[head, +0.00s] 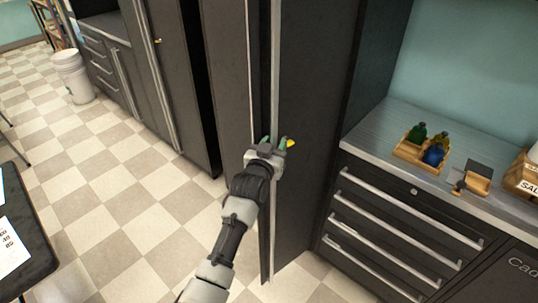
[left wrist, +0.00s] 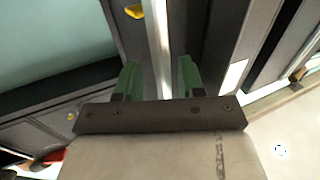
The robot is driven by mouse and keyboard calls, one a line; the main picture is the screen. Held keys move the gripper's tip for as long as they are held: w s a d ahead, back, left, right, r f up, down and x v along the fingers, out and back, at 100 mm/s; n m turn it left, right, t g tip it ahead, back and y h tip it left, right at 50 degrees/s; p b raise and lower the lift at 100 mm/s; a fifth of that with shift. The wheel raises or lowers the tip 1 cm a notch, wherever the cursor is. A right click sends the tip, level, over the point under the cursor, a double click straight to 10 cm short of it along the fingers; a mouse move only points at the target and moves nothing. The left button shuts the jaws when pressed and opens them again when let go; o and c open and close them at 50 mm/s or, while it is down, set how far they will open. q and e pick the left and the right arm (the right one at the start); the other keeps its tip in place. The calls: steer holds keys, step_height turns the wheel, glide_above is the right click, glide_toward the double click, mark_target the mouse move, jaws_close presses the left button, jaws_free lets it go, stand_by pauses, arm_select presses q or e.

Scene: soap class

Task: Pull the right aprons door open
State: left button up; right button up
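A tall dark cabinet stands in the middle of the head view. Its right door (head: 315,85) is a dark panel with a long pale vertical handle strip (head: 276,60) along its left edge and a yellow lock (head: 290,143) beside the strip. My left gripper (head: 273,142) is at the strip at mid height. In the left wrist view, the green fingers (left wrist: 159,78) stand apart on either side of the strip (left wrist: 156,40), with slight gaps showing. The yellow lock (left wrist: 135,12) also shows there. No door lettering is readable. My right gripper is out of view.
A drawer unit (head: 405,225) with a counter (head: 370,125) stands to the right, holding a wooden tray (head: 408,152) of bottles. Another dark cabinet (head: 180,70) and a white bucket (head: 73,78) are at left. A dark table (head: 30,255) is at lower left. Checkered floor (head: 130,215) is open between.

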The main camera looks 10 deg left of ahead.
arm_select(q)
steer(key=s+a+b, duration=0.1)
steer(key=s+b, duration=0.1)
steer(key=s, duration=0.8)
steer(key=shift+a, duration=0.25)
steer(key=shift+c, duration=0.3)
